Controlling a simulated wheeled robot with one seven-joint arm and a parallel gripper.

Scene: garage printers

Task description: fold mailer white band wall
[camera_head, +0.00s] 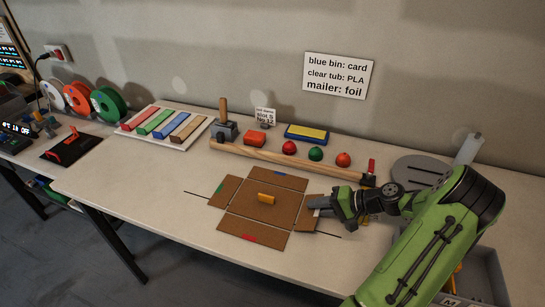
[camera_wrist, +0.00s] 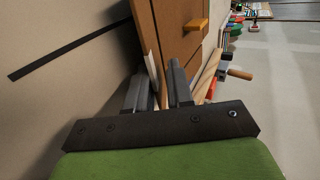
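The brown cardboard mailer (camera_head: 258,208) lies opened out flat on the bench, with a small orange-yellow block (camera_head: 266,198) on its middle panel. Its left wall carries a green mark, its far wall a blue one and its near wall a red one. My gripper (camera_head: 314,206) is low at the right wall (camera_head: 306,224), partly covering it. In the wrist view, my gripper's fingers (camera_wrist: 160,88) stand apart at the cardboard (camera_wrist: 172,28). A pale strip (camera_wrist: 152,62), seemingly the white band, shows between them. Whether the fingers touch the wall is unclear.
A wooden rail (camera_head: 285,160) lies behind the mailer, with a mallet (camera_head: 224,130), coloured balls and blocks beyond it. A tray of coloured bars (camera_head: 165,127) is at left. A grey round plate (camera_head: 420,170) is at right. The bench front left is clear.

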